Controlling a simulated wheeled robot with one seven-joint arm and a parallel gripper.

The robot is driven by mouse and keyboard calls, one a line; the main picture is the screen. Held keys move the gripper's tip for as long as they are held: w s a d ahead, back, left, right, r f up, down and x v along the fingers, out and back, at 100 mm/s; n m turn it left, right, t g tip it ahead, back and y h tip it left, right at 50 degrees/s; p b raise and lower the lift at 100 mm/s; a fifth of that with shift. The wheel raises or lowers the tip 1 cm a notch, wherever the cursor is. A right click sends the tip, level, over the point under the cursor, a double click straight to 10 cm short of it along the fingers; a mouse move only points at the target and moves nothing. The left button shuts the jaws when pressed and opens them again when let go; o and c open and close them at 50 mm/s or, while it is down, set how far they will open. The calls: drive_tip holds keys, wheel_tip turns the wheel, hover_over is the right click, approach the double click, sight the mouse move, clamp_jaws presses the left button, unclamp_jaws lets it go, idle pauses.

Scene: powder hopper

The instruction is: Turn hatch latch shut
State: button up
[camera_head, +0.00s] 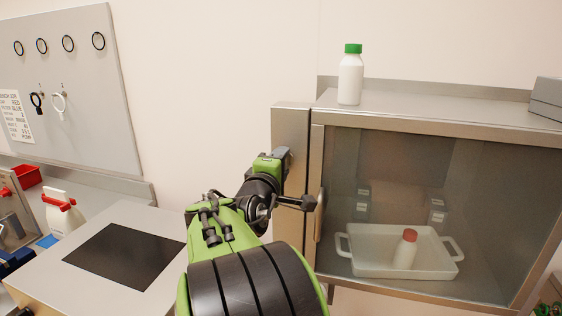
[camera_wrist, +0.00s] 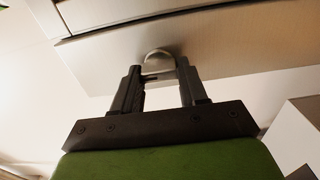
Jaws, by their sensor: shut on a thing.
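The hatch latch (camera_wrist: 158,56) shows in the wrist view as a small, pale, rounded metal piece on a metal panel. My gripper (camera_wrist: 159,76) has one finger on each side of it and is shut on it. In the head view my gripper (camera_head: 284,156) is at the left metal post of a steel cabinet (camera_head: 291,119). The latch is hidden there behind my gripper and wrist. The cabinet's glass front (camera_head: 385,170) appears closed, with an upright handle (camera_head: 319,216) at its left edge. I cannot tell the latch's exact angle.
Behind the glass, a white tray (camera_head: 365,265) holds a red-capped white bottle (camera_head: 404,253). A green-capped bottle (camera_head: 350,78) stands on the cabinet top. A bench with a black mat (camera_head: 125,254), a spray bottle (camera_head: 61,214) and a pegboard (camera_head: 75,80) are at left.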

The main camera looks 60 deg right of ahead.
idle(0.4)
drive_tip(key=o, duration=1.1)
drive_tip(key=shift+c, duration=0.2)
drive_tip(key=s+a+b, duration=0.1)
drive_tip(key=s+a, duration=0.1)
drive_tip(key=a, duration=1.3)
drive_tip(key=shift+s+a+b, duration=0.2)
drive_tip(key=shift+a+b, duration=0.1)
drive_tip(key=shift+b, duration=0.1)
